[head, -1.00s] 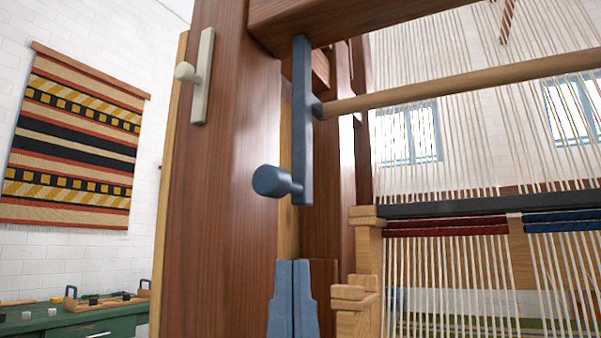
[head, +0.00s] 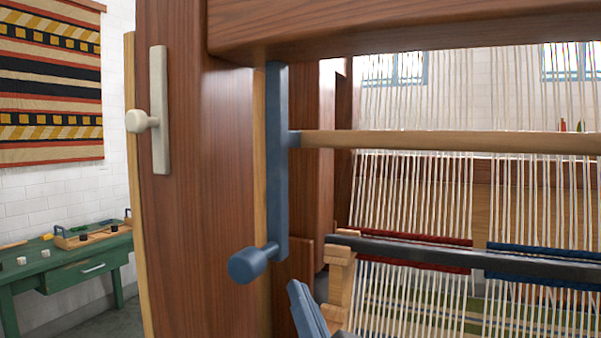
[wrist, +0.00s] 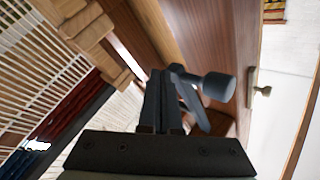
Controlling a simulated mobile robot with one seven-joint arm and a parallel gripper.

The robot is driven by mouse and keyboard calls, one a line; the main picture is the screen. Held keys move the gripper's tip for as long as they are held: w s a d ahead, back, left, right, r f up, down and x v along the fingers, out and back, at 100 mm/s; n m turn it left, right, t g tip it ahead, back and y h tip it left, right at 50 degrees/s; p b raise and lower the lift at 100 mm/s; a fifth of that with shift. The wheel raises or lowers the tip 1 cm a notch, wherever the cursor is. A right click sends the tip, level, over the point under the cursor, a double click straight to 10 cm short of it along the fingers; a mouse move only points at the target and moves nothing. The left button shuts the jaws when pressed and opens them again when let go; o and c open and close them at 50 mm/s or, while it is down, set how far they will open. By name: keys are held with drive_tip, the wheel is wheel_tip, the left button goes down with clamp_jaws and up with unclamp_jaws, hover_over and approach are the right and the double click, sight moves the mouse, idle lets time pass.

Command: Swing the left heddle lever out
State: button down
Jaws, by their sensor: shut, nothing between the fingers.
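The left heddle lever (head: 277,165) is a blue-grey bar hanging nearly upright beside the loom's brown post, with a round blue-grey knob (head: 248,264) at its lower end. A wooden rod runs right from its upper part. My gripper (head: 298,290) is shut and empty, low in the head view, just right of and below the knob; only its fingertips show there. In the wrist view the shut fingers (wrist: 161,78) lie beside the lever bar (wrist: 193,108), with the knob (wrist: 218,87) to their right. I cannot tell whether they touch the lever.
The thick post (head: 205,210) carries a cream handle with a knob (head: 159,110) on its left. Warp threads, a dark bar (head: 400,252) and a stepped wooden bracket (head: 340,275) stand to the right. A green table (head: 70,265) is at the far left.

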drive_tip(key=d+r+m+g+y+p, duration=0.2)
drive_tip(key=d+r+m+p, duration=0.4)
drive_tip(key=p, duration=2.1)
drive_tip(key=r+m+g, duration=0.1)
drive_tip(key=m, duration=0.2)
drive_tip(key=shift+s+r+g+y, duration=0.2)
drive_tip(key=shift+r+g+y, duration=0.1)
drive_tip(key=shift+r+y, duration=0.1)
drive_tip(key=w+a+p, duration=0.5)
drive_tip(key=w, duration=0.1)
drive_tip(key=shift+a, duration=0.35)
